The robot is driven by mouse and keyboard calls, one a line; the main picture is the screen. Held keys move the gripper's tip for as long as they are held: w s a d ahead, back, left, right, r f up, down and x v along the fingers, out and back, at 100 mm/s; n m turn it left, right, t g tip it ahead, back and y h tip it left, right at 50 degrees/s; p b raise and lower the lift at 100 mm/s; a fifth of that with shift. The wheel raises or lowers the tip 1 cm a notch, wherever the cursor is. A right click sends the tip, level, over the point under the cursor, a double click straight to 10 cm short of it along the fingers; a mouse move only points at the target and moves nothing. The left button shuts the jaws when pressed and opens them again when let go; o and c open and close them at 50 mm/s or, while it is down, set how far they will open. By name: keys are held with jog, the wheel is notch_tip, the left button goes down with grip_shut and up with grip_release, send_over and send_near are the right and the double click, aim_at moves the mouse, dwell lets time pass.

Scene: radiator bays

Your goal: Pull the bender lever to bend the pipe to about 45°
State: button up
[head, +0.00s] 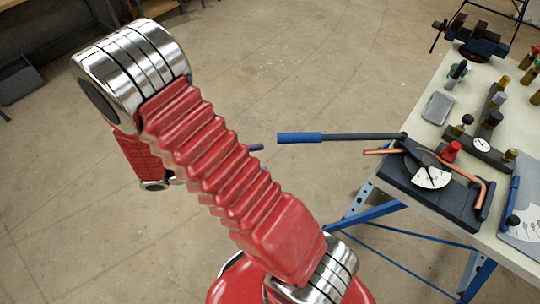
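The pipe bender (455,203) sits on the near left corner of the workbench, with a white dial (432,178) on top. Its lever (362,136) points left, past the bench edge, and ends in a blue grip (300,138). The copper pipe (379,151) sticks out to the left just below the lever. It passes behind the dial area, shows again at the right and turns down there. The pipe's angle at the bender is partly hidden. My gripper is not visible; my red arm link covers the middle left, and nothing is seen touching the blue grip.
The workbench (408,134) also holds a grey tray (438,108), a dark vise (478,38), a red knob (450,151) and several brass fittings. A blue bench leg (360,200) stands below. The floor (290,70) is clear.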

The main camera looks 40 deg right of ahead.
jog(key=shift+w+a, duration=0.4)
jog(key=shift+a, duration=0.2)
jog(key=shift+c, duration=0.7)
